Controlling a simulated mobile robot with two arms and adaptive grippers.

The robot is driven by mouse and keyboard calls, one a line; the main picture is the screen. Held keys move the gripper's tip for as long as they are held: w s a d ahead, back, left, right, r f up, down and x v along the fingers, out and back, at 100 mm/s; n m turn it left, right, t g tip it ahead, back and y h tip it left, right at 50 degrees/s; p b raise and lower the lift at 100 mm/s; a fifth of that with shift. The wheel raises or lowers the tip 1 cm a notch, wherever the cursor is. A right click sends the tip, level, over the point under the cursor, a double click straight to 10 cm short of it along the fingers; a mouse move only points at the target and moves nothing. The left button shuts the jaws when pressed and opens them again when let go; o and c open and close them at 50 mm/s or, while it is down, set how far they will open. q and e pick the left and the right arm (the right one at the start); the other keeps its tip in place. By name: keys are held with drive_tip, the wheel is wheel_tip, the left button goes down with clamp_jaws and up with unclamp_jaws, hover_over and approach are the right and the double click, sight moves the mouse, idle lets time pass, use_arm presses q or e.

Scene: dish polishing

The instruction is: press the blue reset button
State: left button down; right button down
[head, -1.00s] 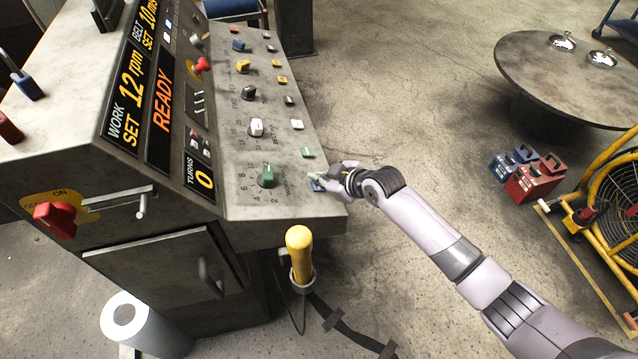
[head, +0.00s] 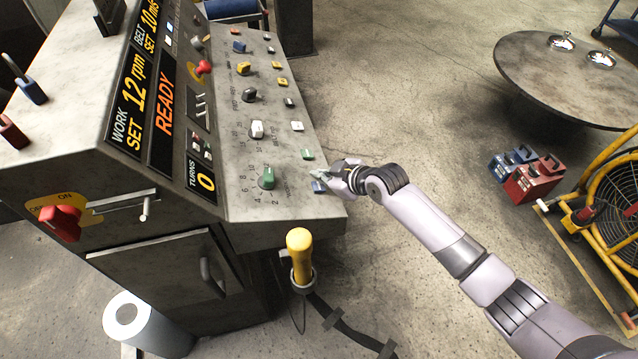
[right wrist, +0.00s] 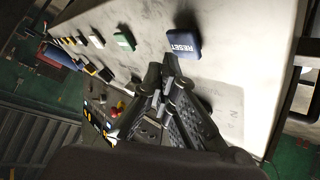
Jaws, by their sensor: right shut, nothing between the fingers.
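The blue reset button (head: 318,187) sits near the front right corner of the sloped control panel (head: 290,205). In the right wrist view the blue button (right wrist: 184,43) shows its RESET label and is uncovered. My right gripper (head: 322,173) is shut and empty, just above and behind the button in the head view. In the right wrist view its fingertips (right wrist: 170,72) are close to the button's edge, with a small gap showing; I cannot tell the height above the panel. My left gripper is not in view.
A green button (head: 307,154) and a green knob (head: 267,178) are close by on the panel. The display reads READY and TURNS 0. A round table (head: 560,85) is at the far right.

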drive_tip(key=r+p, duration=0.1)
drive_tip(key=d+r+p, duration=0.1)
drive_tip(key=r, duration=0.1)
drive_tip(key=r+p, duration=0.1)
drive_tip(key=shift+w+d+r+p, duration=0.25)
drive_tip(key=shift+d+r+p, duration=0.05)
drive_tip(key=shift+r, duration=0.1)
idle(0.4)
idle(0.4)
